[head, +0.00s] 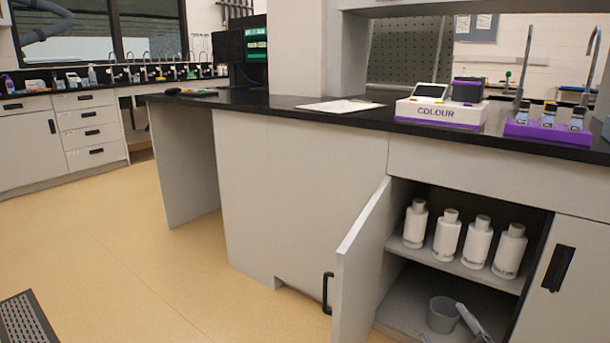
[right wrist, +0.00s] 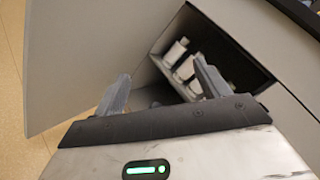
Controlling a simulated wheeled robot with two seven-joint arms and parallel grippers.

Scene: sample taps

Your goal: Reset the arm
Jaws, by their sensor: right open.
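My right gripper (head: 446,325) shows at the bottom edge of the head view, in front of the open cabinet's lower compartment. Its two grey fingers stand apart. In the right wrist view the gripper (right wrist: 163,82) is open with nothing between its fingers, facing the cabinet opening. The cabinet door (head: 352,262) is swung open, and it also shows in the right wrist view (right wrist: 85,55). Most of my right arm is outside the head view. My left gripper is not in view.
Several white bottles (head: 447,235) stand on the cabinet's upper shelf (head: 460,268). The black counter (head: 300,112) holds a COLOUR device (head: 441,112) and a purple rack (head: 545,134). Floor (head: 130,240) at left is clear.

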